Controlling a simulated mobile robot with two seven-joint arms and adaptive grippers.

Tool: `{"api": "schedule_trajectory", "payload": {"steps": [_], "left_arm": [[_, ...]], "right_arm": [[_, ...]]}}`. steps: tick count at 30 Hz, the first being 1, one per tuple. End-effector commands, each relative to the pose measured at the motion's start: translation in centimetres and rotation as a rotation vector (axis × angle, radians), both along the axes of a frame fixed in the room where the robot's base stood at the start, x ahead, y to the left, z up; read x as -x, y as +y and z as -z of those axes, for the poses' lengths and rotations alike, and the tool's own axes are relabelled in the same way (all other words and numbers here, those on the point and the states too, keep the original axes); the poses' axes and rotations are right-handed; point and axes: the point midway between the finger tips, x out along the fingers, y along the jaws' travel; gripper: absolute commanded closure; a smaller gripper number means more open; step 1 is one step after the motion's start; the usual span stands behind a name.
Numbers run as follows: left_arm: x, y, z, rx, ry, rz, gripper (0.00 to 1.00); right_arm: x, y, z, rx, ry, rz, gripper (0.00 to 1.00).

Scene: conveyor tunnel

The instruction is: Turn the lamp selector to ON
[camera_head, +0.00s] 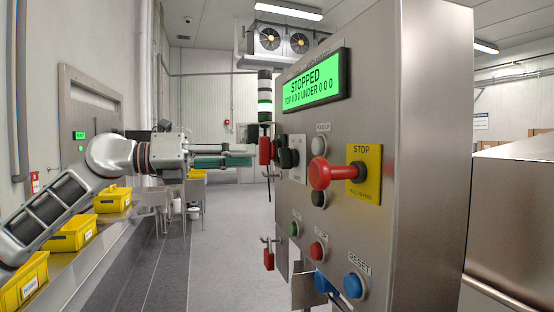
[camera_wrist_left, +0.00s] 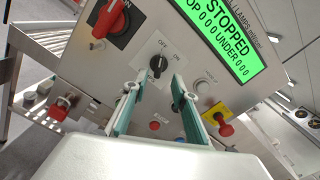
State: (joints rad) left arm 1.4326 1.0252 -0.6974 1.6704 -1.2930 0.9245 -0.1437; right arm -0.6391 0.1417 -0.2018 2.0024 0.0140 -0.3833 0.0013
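The lamp selector (camera_wrist_left: 157,65) is a black knob on a light plate marked OFF and ON, on the steel panel. It also shows in the head view (camera_head: 288,157), side-on. I cannot tell clearly which mark its pointer is at. My left gripper (camera_wrist_left: 157,84) is open and empty, its two teal fingers pointing at the panel, one on each side of the knob in the wrist picture. In the head view the left gripper (camera_head: 252,156) appears just left of the knob, apart from it. My right gripper is in neither view.
A red rotary handle (camera_wrist_left: 112,22) sits close beside the selector. The red STOP button (camera_head: 320,175) on its yellow plate sticks out nearby. The green display (camera_head: 315,80) reads STOPPED. A blue RESET button (camera_head: 353,285) is lower down. Yellow bins (camera_head: 72,234) line the left side.

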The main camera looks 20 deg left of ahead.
Motion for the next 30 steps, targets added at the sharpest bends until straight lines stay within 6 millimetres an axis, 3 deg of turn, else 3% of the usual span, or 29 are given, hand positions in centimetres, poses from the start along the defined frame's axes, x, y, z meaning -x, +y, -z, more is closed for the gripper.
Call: {"api": "schedule_trajectory", "payload": {"steps": [13, 26, 30], "left_arm": [[-3.4, -5.2, -0.2, 0.0, -0.002, 0.002, 0.73], [-4.1, -6.2, 0.0, -0.001, -0.002, 0.0, 0.73], [-4.1, -6.2, 0.0, -0.001, -0.002, 0.0, 1.0]], "right_arm": [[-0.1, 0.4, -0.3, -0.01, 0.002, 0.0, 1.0], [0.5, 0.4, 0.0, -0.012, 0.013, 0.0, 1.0], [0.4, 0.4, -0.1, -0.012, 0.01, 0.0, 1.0]]}}
